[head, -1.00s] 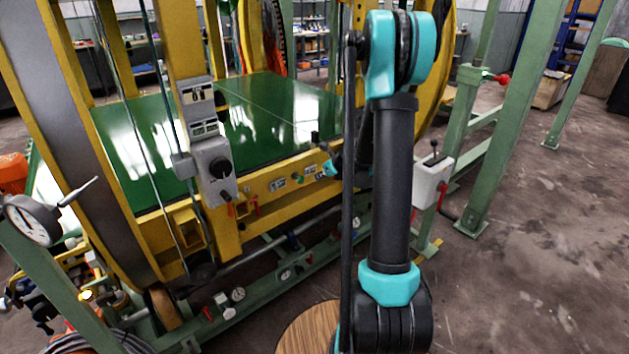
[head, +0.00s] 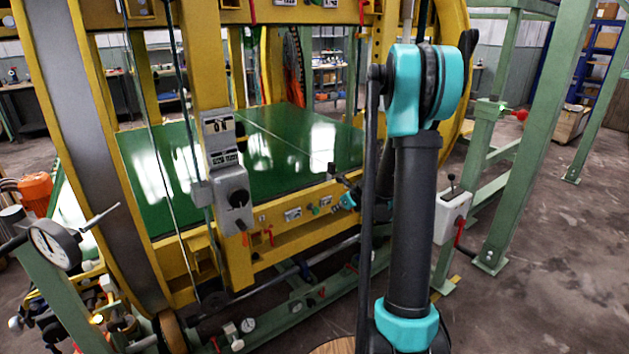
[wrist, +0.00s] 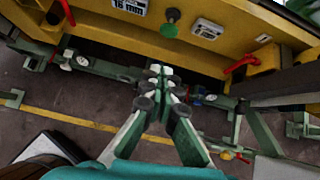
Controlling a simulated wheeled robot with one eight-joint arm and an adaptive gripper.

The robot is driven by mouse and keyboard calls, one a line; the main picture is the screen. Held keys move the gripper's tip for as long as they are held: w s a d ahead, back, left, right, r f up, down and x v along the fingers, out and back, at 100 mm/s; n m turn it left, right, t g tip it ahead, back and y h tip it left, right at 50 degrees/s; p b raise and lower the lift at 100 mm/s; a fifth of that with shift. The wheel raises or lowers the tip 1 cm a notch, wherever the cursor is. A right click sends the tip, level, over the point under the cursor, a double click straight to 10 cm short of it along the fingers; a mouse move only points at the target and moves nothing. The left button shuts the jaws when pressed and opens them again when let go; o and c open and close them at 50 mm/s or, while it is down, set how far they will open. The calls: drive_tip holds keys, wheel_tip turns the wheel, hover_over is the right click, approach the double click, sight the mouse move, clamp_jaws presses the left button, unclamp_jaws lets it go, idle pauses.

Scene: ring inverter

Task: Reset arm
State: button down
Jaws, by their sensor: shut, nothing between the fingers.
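My gripper (wrist: 162,78) shows in the wrist view with its fingertips together and nothing between them. It is in front of the yellow beam of the ring inverter, below a green button (wrist: 170,29) and between two red levers, one on the left (wrist: 68,11) and one on the right (wrist: 240,63). How far it is from the beam is hard to tell. In the head view my arm (head: 414,215) stands upright in front of the machine. It hides part of the yellow frame, and the gripper's fingers are not clear there.
A grey control box with a black knob (head: 237,198) is on the yellow post. A dial gauge (head: 55,245) is at the left. Green posts (head: 545,140) stand at the right, with open floor (head: 560,290) beside them.

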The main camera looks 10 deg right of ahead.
drive_tip(key=s+a+n+g+h, duration=0.1)
drive_tip(key=s+n+g+h, duration=0.2)
drive_tip(key=s+n, duration=2.6)
drive_tip(key=s+h, duration=0.1)
drive_tip(key=s, duration=0.4)
drive_tip(key=shift+a+g, duration=0.3)
drive_tip(key=shift+a, duration=0.15)
